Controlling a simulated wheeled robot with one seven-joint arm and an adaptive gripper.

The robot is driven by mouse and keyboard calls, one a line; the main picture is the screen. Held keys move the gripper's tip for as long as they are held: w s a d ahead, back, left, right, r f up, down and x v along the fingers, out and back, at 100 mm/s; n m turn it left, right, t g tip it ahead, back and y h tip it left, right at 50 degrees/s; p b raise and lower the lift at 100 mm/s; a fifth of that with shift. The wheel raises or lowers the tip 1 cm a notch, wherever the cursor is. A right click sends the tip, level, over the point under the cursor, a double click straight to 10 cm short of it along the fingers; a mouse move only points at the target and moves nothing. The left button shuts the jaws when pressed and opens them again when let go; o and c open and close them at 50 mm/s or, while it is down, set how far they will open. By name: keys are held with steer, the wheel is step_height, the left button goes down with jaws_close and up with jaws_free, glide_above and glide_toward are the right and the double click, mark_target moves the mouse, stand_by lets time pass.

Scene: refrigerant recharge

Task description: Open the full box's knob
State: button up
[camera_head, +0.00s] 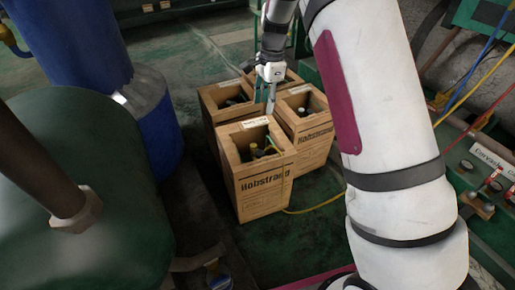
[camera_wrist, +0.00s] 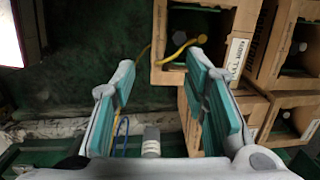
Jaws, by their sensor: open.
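In the wrist view, a box (camera_wrist: 228,78) with a yellow hose carries a label (camera_wrist: 236,54) that appears to read "FULL". My gripper (camera_head: 270,105) is over the boxes, behind the front box's rim. In the wrist view, its teal-padded fingers (camera_wrist: 160,68) are apart with nothing between them.
Other wooden boxes (camera_head: 306,136) stand close behind and beside the front one. A yellow hose (camera_head: 315,207) runs from the front box along the floor to the right. A blue cylinder (camera_head: 168,130) and a dark green tank (camera_head: 95,230) stand at left. A valve panel (camera_head: 490,165) is at right.

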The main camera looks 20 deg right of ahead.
mark_target(260, 153)
steer(key=w+f+m+b, duration=0.1)
steer(key=w+f+b, duration=0.1)
steer(key=f, duration=0.7)
steer(key=w+f+m+b, duration=0.1)
steer(key=w+f+b, duration=0.1)
steer(key=f, duration=0.8)
steer(key=w+f+h+b, duration=0.1)
steer(key=w+f+b, duration=0.1)
steer(key=f, duration=0.7)
steer(key=shift+w+f+m, duration=0.1)
steer(key=shift+f+m, duration=0.25)
steer(key=shift+m, duration=0.05)
steer(key=c, duration=0.9)
steer(key=shift+o, duration=0.2)
